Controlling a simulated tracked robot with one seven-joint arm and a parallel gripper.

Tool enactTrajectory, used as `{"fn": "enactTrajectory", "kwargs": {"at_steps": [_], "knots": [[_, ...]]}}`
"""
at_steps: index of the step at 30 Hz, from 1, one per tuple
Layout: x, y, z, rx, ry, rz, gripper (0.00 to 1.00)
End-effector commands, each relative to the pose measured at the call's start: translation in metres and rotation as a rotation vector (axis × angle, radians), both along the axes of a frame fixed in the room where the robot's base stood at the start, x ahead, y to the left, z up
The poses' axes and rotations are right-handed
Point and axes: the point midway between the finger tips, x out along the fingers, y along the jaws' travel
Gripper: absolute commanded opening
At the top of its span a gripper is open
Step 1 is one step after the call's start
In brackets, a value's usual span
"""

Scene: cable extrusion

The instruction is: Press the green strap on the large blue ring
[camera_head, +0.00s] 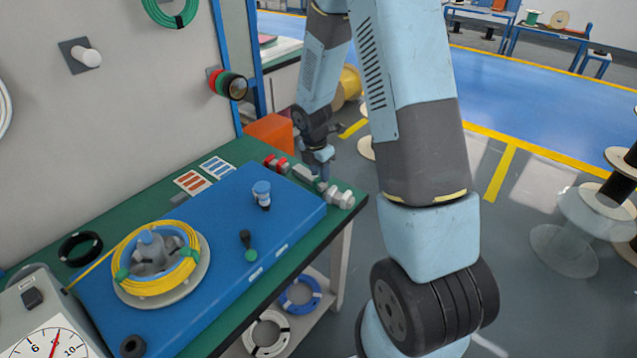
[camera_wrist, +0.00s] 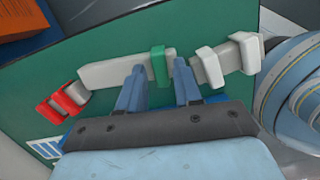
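A green strap (camera_wrist: 158,66) sits across a pale grey bar (camera_wrist: 110,72) in the wrist view. My gripper (camera_wrist: 160,70) is open, with one blue finger on each side of the strap and visible gaps to it. In the head view my gripper (camera_head: 322,172) is low over the bench's far right corner. A blue ring (camera_head: 172,234) shows inside a yellow cable coil (camera_head: 150,287) on a round grey reel. Green pieces (camera_head: 122,274) wrap this coil at its sides. Another blue ring (camera_head: 300,296) lies on the lower shelf; I cannot tell which is the large one.
The blue board (camera_head: 215,235) carries a blue-capped post (camera_head: 262,193) and a green-and-black knob (camera_head: 248,246). A dial scale (camera_head: 50,335) stands front left. An orange bin (camera_head: 268,131) is behind the bench.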

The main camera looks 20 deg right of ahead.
Motion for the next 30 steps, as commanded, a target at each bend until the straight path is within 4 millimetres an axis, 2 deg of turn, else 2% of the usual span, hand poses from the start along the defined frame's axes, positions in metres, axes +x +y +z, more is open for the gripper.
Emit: {"fn": "enactTrajectory", "kwargs": {"at_steps": [15, 30], "knots": [[0.0000, 0.0002, -0.0103, 0.000, -0.001, 0.000, 0.34], [0.0000, 0.0002, -0.0069, 0.000, 0.000, 0.000, 0.34]]}}
